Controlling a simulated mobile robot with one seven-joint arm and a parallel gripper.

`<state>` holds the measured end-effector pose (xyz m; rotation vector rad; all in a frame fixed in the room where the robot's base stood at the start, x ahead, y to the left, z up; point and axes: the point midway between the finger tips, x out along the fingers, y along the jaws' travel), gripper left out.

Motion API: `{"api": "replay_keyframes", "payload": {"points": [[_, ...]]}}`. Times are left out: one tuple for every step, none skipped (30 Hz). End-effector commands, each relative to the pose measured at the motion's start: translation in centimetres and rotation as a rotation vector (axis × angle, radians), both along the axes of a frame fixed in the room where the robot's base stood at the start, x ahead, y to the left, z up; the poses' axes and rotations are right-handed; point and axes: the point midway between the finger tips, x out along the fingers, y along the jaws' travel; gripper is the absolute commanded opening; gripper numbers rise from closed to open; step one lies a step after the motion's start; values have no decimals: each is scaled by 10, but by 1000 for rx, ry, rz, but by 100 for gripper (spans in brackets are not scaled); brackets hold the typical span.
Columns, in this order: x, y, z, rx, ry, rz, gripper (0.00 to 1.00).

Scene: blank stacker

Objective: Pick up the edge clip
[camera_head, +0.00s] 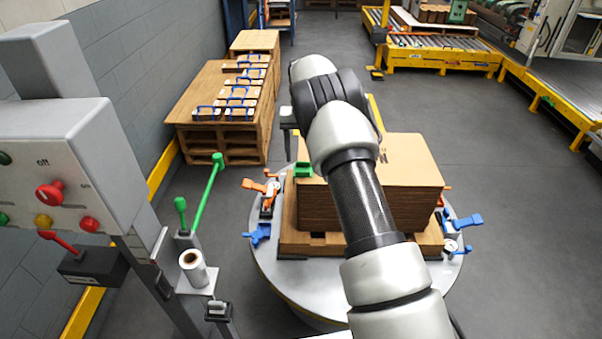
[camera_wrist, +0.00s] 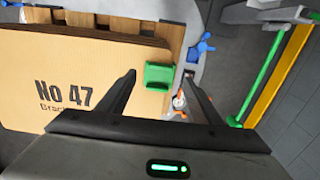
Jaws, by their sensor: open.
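The edge clip is most likely the small green bracket (camera_head: 303,170) at the left edge of the cardboard stack (camera_head: 414,170). In the wrist view the green clip (camera_wrist: 159,76) sits at the edge of the printed top sheet (camera_wrist: 60,70). My gripper (camera_wrist: 160,80) is open, with one finger on each side of the clip in that picture. Nothing is held between the fingers. I cannot tell how far above the clip the fingertips are.
The stack stands on a wooden pallet (camera_head: 290,240) on a round grey table (camera_head: 265,272). Orange clamps (camera_head: 262,186) and blue clamps (camera_head: 258,234) ring it. A green lever (camera_head: 211,185) and a control box (camera_head: 60,175) stand left.

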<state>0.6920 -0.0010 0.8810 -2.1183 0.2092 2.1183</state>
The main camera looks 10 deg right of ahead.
Motion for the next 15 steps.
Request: {"api": "replay_keyframes", "payload": {"points": [[0, 0, -2, 0, 0, 0, 59], [0, 0, -4, 0, 1, 0, 59], [-1, 0, -7, 0, 1, 0, 59], [-1, 1, -10, 0, 2, 0, 59], [-1, 1, -13, 0, 2, 1, 59], [-2, 1, -19, 0, 2, 1, 59], [-2, 1, -24, 0, 2, 1, 59], [-3, 1, -29, 0, 4, 1, 59], [-4, 1, -36, 0, 4, 1, 59], [-3, 1, -40, 0, 3, 1, 59], [-3, 1, -44, -1, 2, 1, 59], [-3, 1, -48, 0, 2, 1, 59], [-3, 1, -50, 0, 1, 1, 59], [-2, 1, -52, 0, 1, 0, 59], [-2, 1, -53, 0, 0, 0, 59]]}}
